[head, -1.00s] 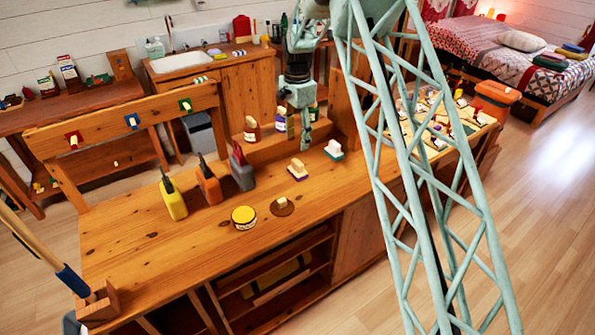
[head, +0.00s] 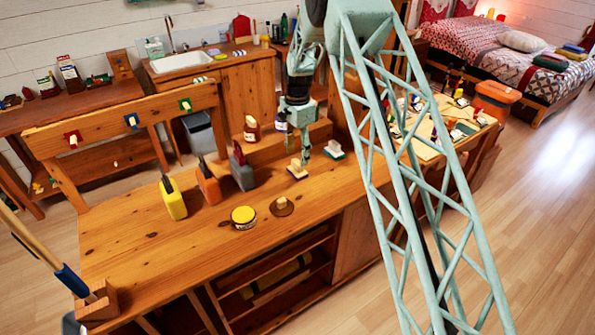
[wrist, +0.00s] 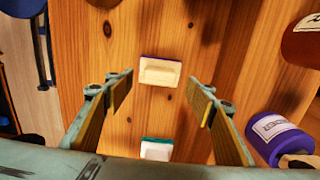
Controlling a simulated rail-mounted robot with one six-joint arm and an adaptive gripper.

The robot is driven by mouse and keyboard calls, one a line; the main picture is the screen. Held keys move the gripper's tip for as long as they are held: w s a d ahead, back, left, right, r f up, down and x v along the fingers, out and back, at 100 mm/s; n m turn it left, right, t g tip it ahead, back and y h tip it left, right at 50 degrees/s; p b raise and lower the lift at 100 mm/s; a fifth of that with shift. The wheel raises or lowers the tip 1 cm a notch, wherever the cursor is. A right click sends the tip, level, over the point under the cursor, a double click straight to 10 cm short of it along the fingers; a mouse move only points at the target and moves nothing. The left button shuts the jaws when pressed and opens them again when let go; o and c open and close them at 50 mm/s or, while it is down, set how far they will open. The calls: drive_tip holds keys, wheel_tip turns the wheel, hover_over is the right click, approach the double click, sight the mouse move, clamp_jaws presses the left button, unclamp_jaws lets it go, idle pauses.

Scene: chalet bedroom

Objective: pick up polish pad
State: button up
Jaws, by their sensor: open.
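Several pads lie on the wooden bench (head: 150,245); I cannot tell for sure which is the polish pad. One is a cream-handled block with a purple base (head: 297,173). Another has a teal base (head: 335,152). A round brown pad with a cream knob (head: 282,208) lies nearer the front edge. My gripper (head: 303,160) is open and empty, above the bench beside the purple-based block. In the wrist view that block (wrist: 160,71) shows between and just beyond my fingertips (wrist: 161,90). The teal-based one (wrist: 156,149) is lower, near my gripper's body.
A yellow-lidded tin (head: 243,217) lies left of the brown pad. Yellow (head: 173,200), orange (head: 209,187) and grey (head: 242,173) bottles stand further left. A purple bottle (wrist: 274,140) stands right of my gripper in the wrist view.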

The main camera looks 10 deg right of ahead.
sight(297, 162)
drive_tip(key=shift+f, duration=2.6)
drive_tip(key=c, duration=1)
drive_tip(key=shift+o, duration=0.2)
drive_tip(key=shift+r, duration=0.2)
